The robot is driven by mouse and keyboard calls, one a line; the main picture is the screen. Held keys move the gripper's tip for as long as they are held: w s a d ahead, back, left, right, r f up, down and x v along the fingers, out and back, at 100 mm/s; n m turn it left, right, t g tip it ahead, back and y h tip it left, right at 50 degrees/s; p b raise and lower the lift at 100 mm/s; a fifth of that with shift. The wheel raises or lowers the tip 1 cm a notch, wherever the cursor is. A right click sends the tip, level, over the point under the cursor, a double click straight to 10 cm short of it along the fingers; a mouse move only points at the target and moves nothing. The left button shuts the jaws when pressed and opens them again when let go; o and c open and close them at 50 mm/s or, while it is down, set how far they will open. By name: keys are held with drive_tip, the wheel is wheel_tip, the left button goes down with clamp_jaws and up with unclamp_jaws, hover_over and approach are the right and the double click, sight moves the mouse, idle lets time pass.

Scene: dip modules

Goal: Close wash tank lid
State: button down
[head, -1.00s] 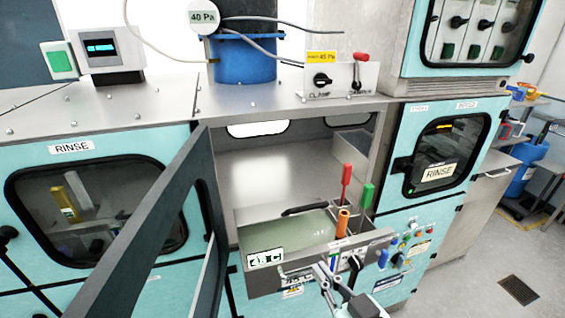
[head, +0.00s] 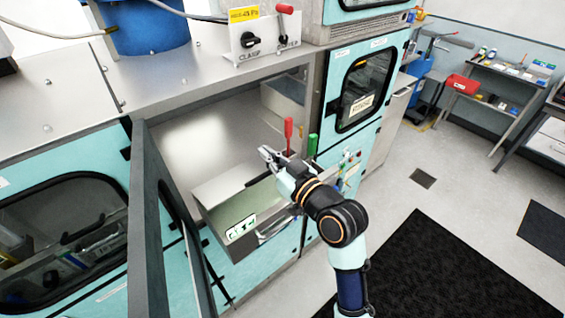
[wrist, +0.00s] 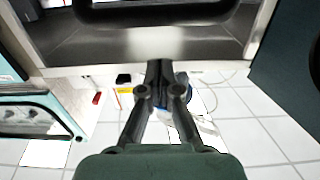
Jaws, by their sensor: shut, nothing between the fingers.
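The wash tank (head: 222,240) sits in the open cabinet bay in the head view, with a green-on-white temperature label (head: 242,228) on its front. Greenish liquid (head: 240,204) shows inside it. A grey panel that looks like the lid (head: 225,180) lies at the tank's back, with a black handle (head: 258,179) along it; its exact tilt is hard to tell. My gripper (head: 268,154) is above the tank's back right area, near the red-handled lever (head: 288,132). In the wrist view, my gripper (wrist: 160,70) has its fingers together and empty. I cannot tell whether it touches the lid.
The bay's dark-framed door (head: 150,215) stands open on the left. A green-handled lever (head: 312,145) stands beside the red one. The clamp panel (head: 262,38) and blue drum (head: 148,25) are on top. Open floor (head: 400,210) lies to the right.

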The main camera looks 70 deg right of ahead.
sight(285, 222)
drive_tip(key=f, duration=0.1)
drive_tip(key=s+f, duration=0.1)
drive_tip(key=a+f, duration=0.1)
drive_tip(key=shift+s+f, duration=0.15)
drive_tip(key=shift+f, duration=0.25)
drive_tip(key=s+f+t+b, duration=0.1)
drive_tip(key=f+b, duration=0.3)
drive_tip(key=b, duration=0.3)
drive_tip(key=s+a+f+h+b, duration=0.1)
drive_tip(key=f+b, duration=0.3)
drive_tip(key=b, duration=0.2)
drive_tip(key=s+a+f+t+b, duration=0.1)
drive_tip(key=s+f+b, duration=0.1)
drive_tip(key=f+b, duration=0.2)
drive_tip(key=shift+a+t+h+b, duration=0.25)
drive_tip(key=shift+t+h+b, duration=0.05)
drive_tip(key=shift+b, duration=1.5)
drive_tip(key=shift+f+b, duration=0.5)
drive_tip(key=shift+f, duration=0.15)
drive_tip(key=shift+d+f, duration=0.1)
drive_tip(key=shift+f, duration=0.05)
wheel_tip(285, 222, up, 6)
drive_tip(key=p, duration=0.4)
drive_tip(key=f+b+v, duration=0.2)
drive_tip(key=b+v, duration=0.1)
drive_tip(key=v, duration=0.8)
drive_tip(key=shift+w+d+f, duration=0.2)
drive_tip(key=shift+w+f, duration=0.05)
drive_tip(key=shift+w, duration=0.05)
